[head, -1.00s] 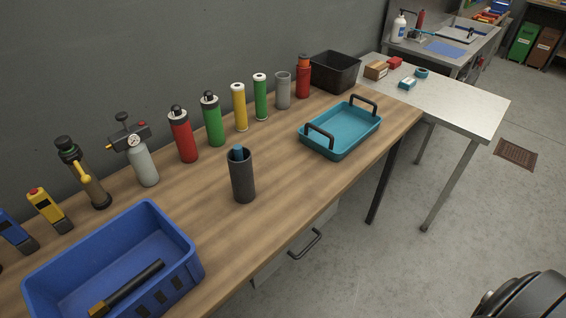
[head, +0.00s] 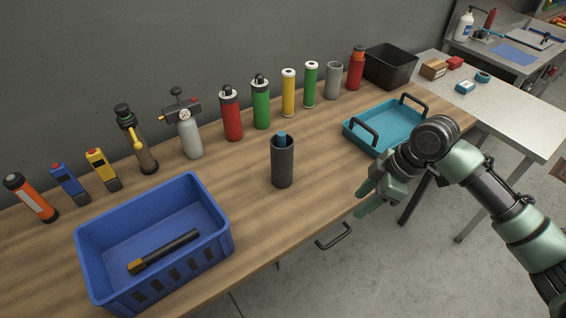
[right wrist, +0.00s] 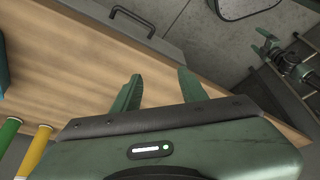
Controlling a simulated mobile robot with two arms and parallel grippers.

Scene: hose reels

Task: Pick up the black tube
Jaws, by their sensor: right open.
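A dark grey-black tube (head: 282,164) stands upright on the wooden bench, with a blue piece (head: 282,138) showing in its open top. My right gripper (head: 364,198) is open and empty, to the right of the tube and apart from it, by the bench's front edge. In the right wrist view its two green fingers (right wrist: 160,78) are spread with nothing between them; the tube does not show there. My left gripper (right wrist: 262,42) seems to show small at the upper right of that view; its jaws are too small to judge.
A blue crate (head: 90,240) holding a black rod (head: 170,250) with a yellowish end stands at the left front. Several bottles and cylinders line the wall, including a red one (head: 231,115). A teal tray (head: 365,148) with black handles stands at the right. Bench around the tube is clear.

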